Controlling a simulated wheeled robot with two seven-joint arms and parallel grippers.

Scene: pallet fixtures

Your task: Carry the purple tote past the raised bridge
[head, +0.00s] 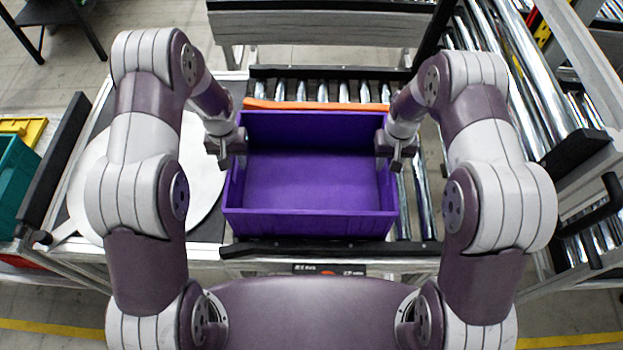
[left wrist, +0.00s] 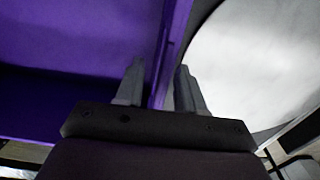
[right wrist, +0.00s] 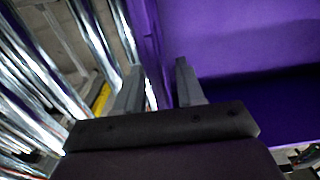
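The purple tote (head: 311,222) is open, upright and looks empty. It sits over a roller section in the middle of the head view. My left gripper (head: 226,150) is at its left side wall; in the left wrist view the fingers (left wrist: 158,88) stand apart, with the tote wall (left wrist: 172,45) between them. My right gripper (head: 395,150) is at the right side wall; in the right wrist view its fingers (right wrist: 158,88) are apart around that wall (right wrist: 152,45). Neither gripper visibly clamps it. I cannot tell which part is the raised bridge.
An orange bar (head: 320,105) lies just behind the tote, with rollers (head: 342,90) beyond it. A grey beam (head: 315,27) crosses farther back. A white disc (head: 205,190) is at the left, a roller conveyor (head: 520,70) at the right. A teal bin (head: 15,180) stands far left.

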